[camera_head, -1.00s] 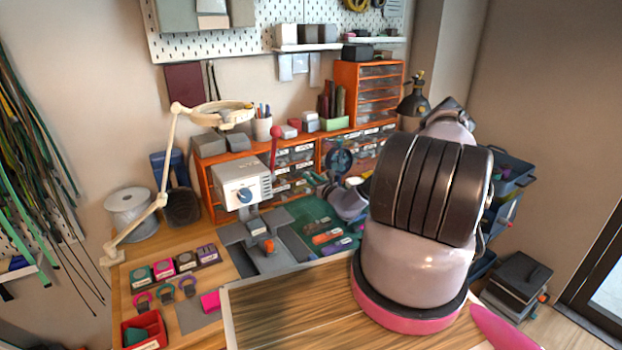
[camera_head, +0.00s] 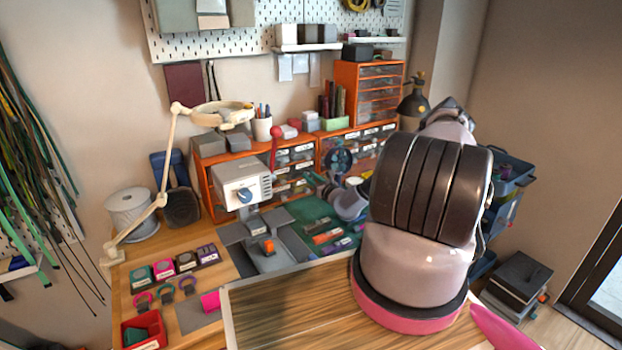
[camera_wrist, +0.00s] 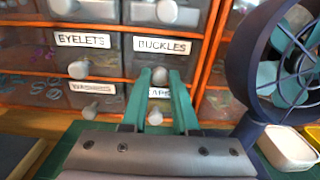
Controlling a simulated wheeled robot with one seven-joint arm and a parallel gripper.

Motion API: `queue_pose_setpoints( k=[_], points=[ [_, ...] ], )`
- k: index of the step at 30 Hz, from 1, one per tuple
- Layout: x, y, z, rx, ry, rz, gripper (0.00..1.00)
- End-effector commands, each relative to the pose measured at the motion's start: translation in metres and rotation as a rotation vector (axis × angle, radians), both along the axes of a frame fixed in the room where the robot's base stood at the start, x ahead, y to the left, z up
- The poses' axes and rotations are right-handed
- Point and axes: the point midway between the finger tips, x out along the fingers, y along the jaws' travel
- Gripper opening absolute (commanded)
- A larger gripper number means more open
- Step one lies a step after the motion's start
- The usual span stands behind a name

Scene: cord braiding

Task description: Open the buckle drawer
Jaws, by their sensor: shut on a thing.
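The buckle drawer (camera_wrist: 143,62), labelled BUCKLES, is in the wrist view at upper centre, right of the EYELETS drawer. Its front looks about flush with its neighbour. Its pale round knob (camera_wrist: 159,73) sits below the label, at the tips of my teal fingers. My gripper (camera_wrist: 160,83) is shut on this knob, and the fingers hide the knob's sides and part of a label below. In the head view, the small drawers stand in the orange cabinet (camera_head: 320,147) at the back of the bench; my arm covers part of them, and the grip is too small to make out.
A dark blue fan (camera_wrist: 243,70) stands close to the right of my gripper, with a white dish (camera_wrist: 287,148) beside it. Other knobs stick out around the fingers. In the head view, a grey press (camera_head: 241,187) stands left of my wrist, over the bench.

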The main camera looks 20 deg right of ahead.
Motion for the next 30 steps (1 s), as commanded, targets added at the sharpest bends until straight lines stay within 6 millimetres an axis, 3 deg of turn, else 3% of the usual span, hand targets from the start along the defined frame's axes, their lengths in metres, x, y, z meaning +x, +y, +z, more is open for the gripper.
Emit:
queue_pose_setpoints(
  k=[4, 7, 18, 22, 30],
  points=[
    [-0.002, -0.001, 0.0, -0.001, -0.001, -0.002, 0.0],
    [-0.015, -0.004, 0.0, -0.002, 0.0, 0.0, 0.0],
    [-0.102, -0.021, -0.001, -0.001, 0.002, -0.001, 0.0],
    [-0.112, -0.023, 0.0, 0.0, 0.001, -0.002, 0.0],
    [-0.113, -0.023, 0.0, 0.0, 0.0, -0.001, 0.0]
  ],
)
